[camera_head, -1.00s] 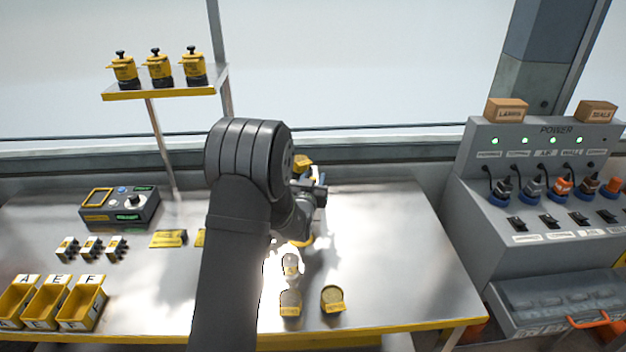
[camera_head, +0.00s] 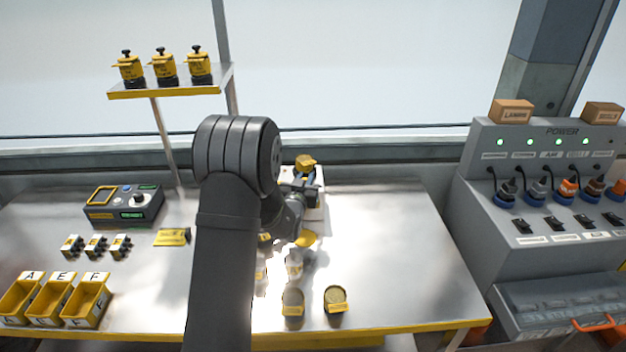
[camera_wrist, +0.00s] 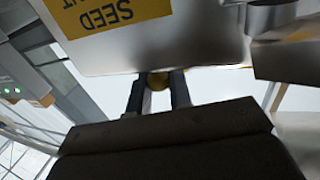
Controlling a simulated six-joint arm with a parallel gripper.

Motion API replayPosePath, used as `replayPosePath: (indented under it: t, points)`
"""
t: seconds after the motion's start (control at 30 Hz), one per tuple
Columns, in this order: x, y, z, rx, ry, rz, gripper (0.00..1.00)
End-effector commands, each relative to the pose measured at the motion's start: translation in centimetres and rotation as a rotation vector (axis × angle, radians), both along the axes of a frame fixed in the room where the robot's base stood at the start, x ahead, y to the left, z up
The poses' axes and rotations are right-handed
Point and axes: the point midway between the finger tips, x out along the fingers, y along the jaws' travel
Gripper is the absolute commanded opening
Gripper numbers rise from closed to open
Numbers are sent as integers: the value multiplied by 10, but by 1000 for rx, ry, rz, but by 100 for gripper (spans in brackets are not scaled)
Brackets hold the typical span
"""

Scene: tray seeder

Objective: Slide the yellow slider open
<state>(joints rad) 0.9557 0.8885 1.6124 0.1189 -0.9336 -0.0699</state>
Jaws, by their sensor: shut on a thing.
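The seeder stands at the back middle of the table, partly hidden by my arm. In the head view its yellow top (camera_head: 305,161) and white base (camera_head: 314,212) show. In the wrist view its pale body (camera_wrist: 200,45) fills the top, with a yellow label (camera_wrist: 105,12) reading "SEED" upside down. My gripper (camera_wrist: 158,85) points at the body's lower edge, with its two dark fingers shut on a small rounded yellow piece, taken as the yellow slider (camera_wrist: 158,80). Most of the slider is hidden. In the head view my gripper (camera_head: 300,187) is at the seeder.
Round yellow-rimmed cups (camera_head: 335,298) stand at the front middle. Yellow bins (camera_head: 85,300) and a control box (camera_head: 124,206) are at the left. A shelf (camera_head: 170,91) holds three yellow jars. A grey power console (camera_head: 540,180) stands at the right. The table's right part is clear.

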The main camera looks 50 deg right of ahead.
Motion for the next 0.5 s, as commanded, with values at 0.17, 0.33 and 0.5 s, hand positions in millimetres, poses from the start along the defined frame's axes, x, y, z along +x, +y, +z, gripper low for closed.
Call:
replayPosePath:
  t: [0.17,0.33,0.5]
  points:
    - [3,3,0,-1,2,8,0]
    - [3,3,0,-1,2,8,39]
    - [2,2,0,-1,2,6,39]
